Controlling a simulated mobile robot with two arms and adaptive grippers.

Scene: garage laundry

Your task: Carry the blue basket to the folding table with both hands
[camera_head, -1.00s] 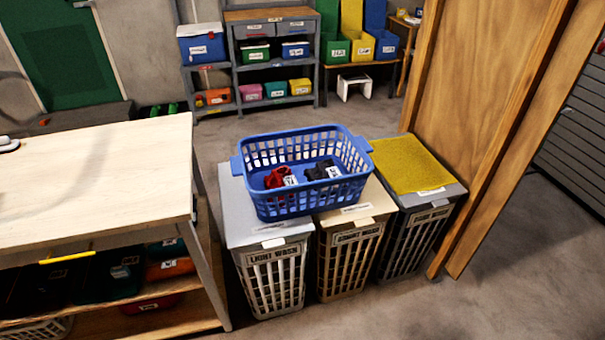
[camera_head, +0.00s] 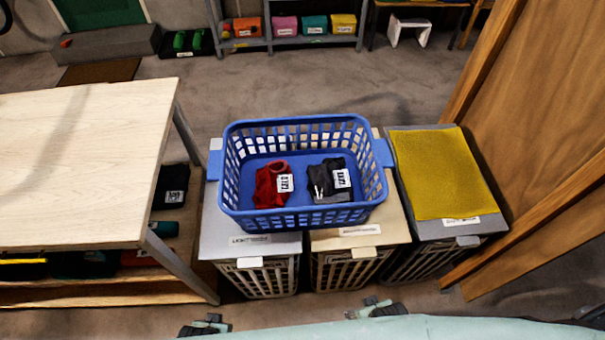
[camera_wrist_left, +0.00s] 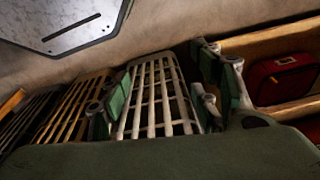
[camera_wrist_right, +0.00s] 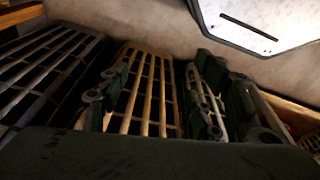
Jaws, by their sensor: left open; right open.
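The blue basket (camera_head: 295,222) sits upright across the lids of the grey and beige hampers. It holds a red garment (camera_head: 268,186) and a dark garment (camera_head: 322,172), both tagged. Its handles (camera_head: 214,160) and (camera_head: 383,152) stick out left and right. A light wood-topped table (camera_head: 75,160), apparently the folding table, stands at the left. My left gripper (camera_head: 205,327) and right gripper (camera_head: 377,309) are low at the bottom edge, in front of the hampers and apart from the basket. Both are open and empty in the left wrist view (camera_wrist_left: 163,95) and right wrist view (camera_wrist_right: 155,95).
The grey hamper (camera_head: 225,243), beige hamper (camera_head: 392,228) and dark hamper with a yellow mat (camera_head: 435,170) stand in a row. A wooden panel (camera_head: 545,100) closes in the right side. A low shelf with coloured bins (camera_head: 285,27) stands behind open floor (camera_head: 300,85).

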